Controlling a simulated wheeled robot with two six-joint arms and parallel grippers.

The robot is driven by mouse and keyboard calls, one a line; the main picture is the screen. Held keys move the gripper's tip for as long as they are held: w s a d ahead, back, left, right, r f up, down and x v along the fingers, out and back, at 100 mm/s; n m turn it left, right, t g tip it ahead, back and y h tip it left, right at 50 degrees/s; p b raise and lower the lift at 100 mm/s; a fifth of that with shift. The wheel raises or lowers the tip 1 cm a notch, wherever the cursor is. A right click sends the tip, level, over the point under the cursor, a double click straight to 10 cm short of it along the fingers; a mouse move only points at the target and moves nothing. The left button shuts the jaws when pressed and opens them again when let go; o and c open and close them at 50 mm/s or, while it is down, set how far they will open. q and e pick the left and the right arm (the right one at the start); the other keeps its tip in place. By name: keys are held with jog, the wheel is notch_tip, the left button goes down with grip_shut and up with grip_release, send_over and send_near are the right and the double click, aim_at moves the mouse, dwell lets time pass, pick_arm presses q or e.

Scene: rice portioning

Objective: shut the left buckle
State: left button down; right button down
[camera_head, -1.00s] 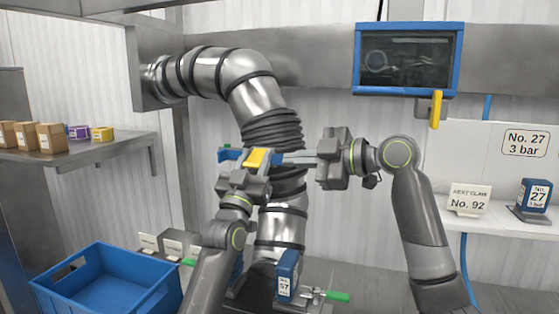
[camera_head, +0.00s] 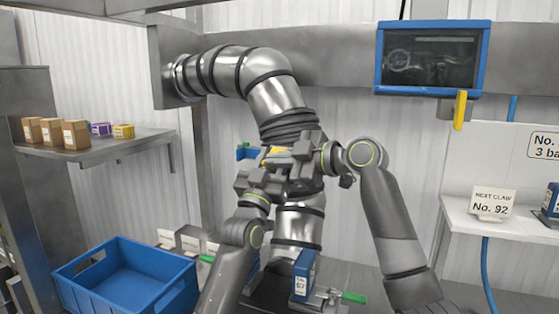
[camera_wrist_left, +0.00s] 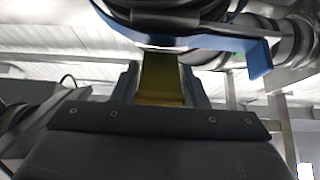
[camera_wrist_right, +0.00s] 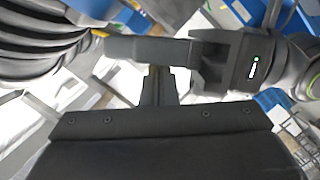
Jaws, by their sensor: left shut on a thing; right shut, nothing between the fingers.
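A yellow buckle lever (camera_head: 277,154) sits on a blue band (camera_head: 248,152) around the jointed metal trunk. My left gripper is shut on the lever, which fills the gap between its fingers in the left wrist view (camera_wrist_left: 160,85). The blue band also shows there (camera_wrist_left: 258,60), just beyond. My right gripper is shut and empty beside the trunk; its closed fingertips show in the right wrist view (camera_wrist_right: 156,80). It is very close to the left gripper (camera_wrist_right: 222,62); I cannot tell whether they touch. The two grippers hide much of the buckle in the head view.
The ribbed trunk (camera_head: 272,95) arches from the wall bracket behind both arms. An empty blue crate (camera_head: 130,280) stands lower left. A blue block (camera_head: 303,275) and a green-handled clamp (camera_head: 350,298) stand below. A screen (camera_head: 432,58) with a yellow handle hangs upper right.

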pick_arm(q)
jog(key=shift+s, duration=0.1)
pick_arm(e)
jog(key=shift+w+d+f, duration=0.2)
jog(key=shift+w+f, duration=0.15)
jog(key=shift+f, duration=0.35)
pick_arm(q)
jog(key=c, duration=1.2)
grip_release()
jog(key=o, duration=0.4)
jog(key=shift+r, duration=0.1)
jog(key=shift+c, duration=0.2)
pick_arm(e)
jog(key=shift+w+f, duration=0.1)
jog(key=shift+w, duration=0.05)
pick_arm(q)
jog(key=shift+r, duration=0.1)
jog(key=shift+s, duration=0.1)
